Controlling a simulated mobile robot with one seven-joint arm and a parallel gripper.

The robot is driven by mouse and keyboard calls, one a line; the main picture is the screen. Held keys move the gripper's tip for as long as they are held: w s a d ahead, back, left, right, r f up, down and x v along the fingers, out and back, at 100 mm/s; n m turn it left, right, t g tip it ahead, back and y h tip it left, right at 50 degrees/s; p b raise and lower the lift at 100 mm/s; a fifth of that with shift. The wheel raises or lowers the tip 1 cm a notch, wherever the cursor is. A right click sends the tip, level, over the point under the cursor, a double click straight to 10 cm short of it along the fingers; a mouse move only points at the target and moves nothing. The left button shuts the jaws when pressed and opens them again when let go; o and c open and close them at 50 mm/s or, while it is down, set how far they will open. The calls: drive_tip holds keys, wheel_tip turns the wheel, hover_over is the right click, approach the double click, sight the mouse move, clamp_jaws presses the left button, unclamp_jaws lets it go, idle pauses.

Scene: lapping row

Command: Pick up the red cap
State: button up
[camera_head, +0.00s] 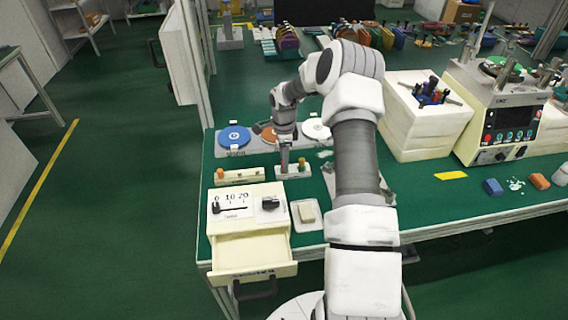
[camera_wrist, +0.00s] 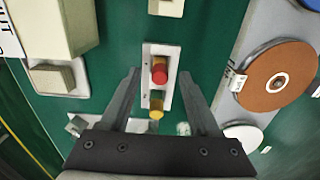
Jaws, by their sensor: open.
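The red cap (camera_wrist: 158,72) shows in the wrist view, standing on a narrow white rack (camera_wrist: 169,94). A yellow cap (camera_wrist: 156,113) is on the same rack, below it in that view. My gripper (camera_wrist: 160,76) is open, one finger on each side of the rack, with the red cap in the gap. I see no finger touching the cap. In the head view my gripper (camera_head: 285,168) points down over the rack, and I cannot make out the red cap there. An orange-yellow cap (camera_head: 301,163) shows just right of the gripper.
Another pale rack (camera_head: 240,177) with caps lies to the left. Behind are round discs, one blue (camera_head: 234,137), one brown (camera_wrist: 277,77). A cream drawer unit (camera_head: 250,246) with its drawer pulled out and a beige block (camera_head: 306,211) on a plate are nearer. The green bench is clear between racks.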

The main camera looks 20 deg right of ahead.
drive_tip(key=shift+f, duration=0.1)
clamp_jaws()
idle(0.5)
